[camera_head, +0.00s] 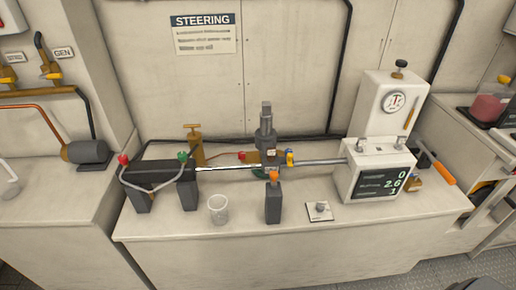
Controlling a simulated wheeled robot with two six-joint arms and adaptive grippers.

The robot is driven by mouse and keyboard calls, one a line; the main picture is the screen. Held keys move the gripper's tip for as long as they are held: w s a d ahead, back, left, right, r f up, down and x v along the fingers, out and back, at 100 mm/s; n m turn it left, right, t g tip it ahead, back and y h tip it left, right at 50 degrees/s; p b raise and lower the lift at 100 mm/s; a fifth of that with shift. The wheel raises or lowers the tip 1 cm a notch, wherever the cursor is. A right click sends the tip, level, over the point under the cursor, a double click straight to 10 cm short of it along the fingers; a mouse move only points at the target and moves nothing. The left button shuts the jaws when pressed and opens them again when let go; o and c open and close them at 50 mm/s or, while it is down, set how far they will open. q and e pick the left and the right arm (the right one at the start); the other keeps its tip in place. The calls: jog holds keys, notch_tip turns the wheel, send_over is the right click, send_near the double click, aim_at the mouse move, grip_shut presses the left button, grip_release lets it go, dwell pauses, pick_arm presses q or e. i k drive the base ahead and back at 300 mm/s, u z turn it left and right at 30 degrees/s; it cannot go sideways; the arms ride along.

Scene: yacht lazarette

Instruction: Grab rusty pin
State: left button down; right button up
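I cannot make out a rusty pin for certain in the head view. A steel rod (321,162) runs across the white bench from a black cylinder (160,174) at left to a white gauge unit (381,170) at right. Small coloured fittings sit along this line: red, green, yellow and an orange one (273,176) on top of a dark post (273,203). A small white plate (319,211) with a grey knob lies in front of the rod. Neither of my grippers shows in this view.
A clear cup (218,209) stands near the bench's front. Brass (195,147) and grey (266,135) upright fittings stand behind the rod. An orange-handled tool (440,171) lies right of the gauge unit. The bench front (245,240) is mostly bare. A grey motor (87,152) sits at left.

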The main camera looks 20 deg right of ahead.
aim_at(270, 152)
jog(key=z, duration=0.55)
jog(key=k, duration=1.3)
jog(key=z, duration=1.2)
jog(key=i, duration=1.75)
jog(key=u, duration=0.45)
